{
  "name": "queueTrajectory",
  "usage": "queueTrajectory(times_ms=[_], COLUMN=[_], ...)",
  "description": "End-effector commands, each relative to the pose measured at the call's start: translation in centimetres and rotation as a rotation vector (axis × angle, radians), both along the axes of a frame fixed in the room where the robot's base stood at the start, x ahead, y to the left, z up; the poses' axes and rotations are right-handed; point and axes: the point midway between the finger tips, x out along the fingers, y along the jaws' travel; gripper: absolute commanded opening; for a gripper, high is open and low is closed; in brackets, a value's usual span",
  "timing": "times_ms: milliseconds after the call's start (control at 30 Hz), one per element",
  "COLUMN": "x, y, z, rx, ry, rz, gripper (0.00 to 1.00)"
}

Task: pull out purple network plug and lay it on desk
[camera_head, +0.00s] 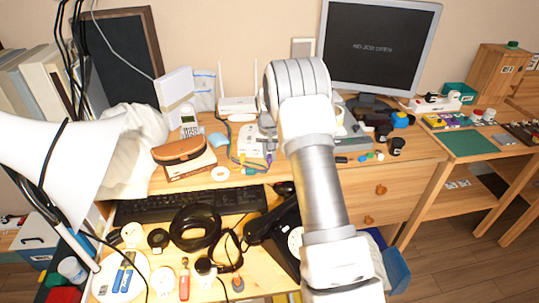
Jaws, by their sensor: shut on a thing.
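A white network box (249,142) stands on the desk (350,172) near the back, left of my arm. Coloured cables, yellow and blue among them, run from its front. A small purple piece, which looks like the purple network plug (268,157), shows at the box's right edge, just under my gripper (268,134). My gripper points down there and is shut on the plug; its fingertips are small and partly hidden by my wrist. I cannot tell whether the plug is in its socket or clear of it.
A white router (238,104) stands behind the box. A brown case (180,150) is to the left, a black keyboard (190,203) in front. A dark telephone (285,235) lies partly behind my arm. A monitor (376,45) and small items crowd the right.

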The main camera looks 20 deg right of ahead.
Motion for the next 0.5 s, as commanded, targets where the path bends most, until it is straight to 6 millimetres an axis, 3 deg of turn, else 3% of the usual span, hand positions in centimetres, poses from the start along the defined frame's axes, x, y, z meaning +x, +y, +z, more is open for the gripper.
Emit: queueTrajectory(times_ms=[500], x=[-1.3], y=[0.6], z=[0.0], rx=[0.0], ry=[0.001], rz=[0.001], gripper=[0.0])
